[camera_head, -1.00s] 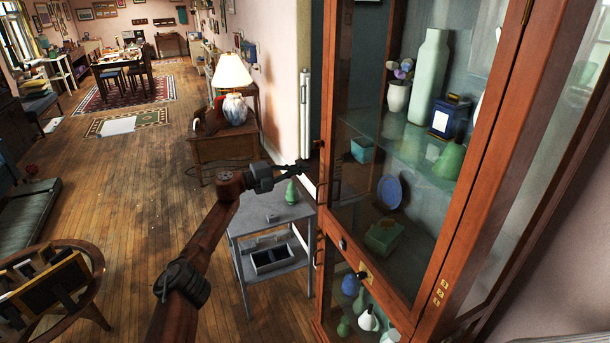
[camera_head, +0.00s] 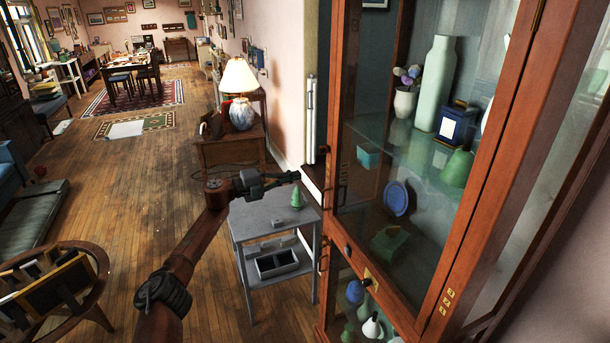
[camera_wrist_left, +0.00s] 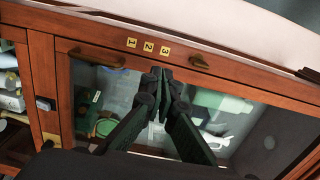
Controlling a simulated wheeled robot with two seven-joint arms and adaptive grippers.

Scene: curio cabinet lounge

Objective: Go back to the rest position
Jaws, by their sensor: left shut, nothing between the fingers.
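My left gripper (camera_head: 294,177) is shut and empty, held in the air above the grey side table and left of the cabinet's edge. In the left wrist view its two dark fingers (camera_wrist_left: 162,75) meet in front of the cabinet, with nothing between them. The wooden curio cabinet (camera_head: 492,150) stands on the right with glass doors. It holds a tall pale green vase (camera_head: 436,85), a blue box (camera_head: 457,123) and a blue plate (camera_head: 396,198). My right gripper is not in view.
The grey side table (camera_head: 245,222) carries a small green figure (camera_head: 296,197) and, on its lower shelf, a grey tray (camera_head: 278,264). Behind it a lamp (camera_head: 240,80) stands on a wooden cabinet. A round wooden rack (camera_head: 85,292) is at lower left. Open floor lies between.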

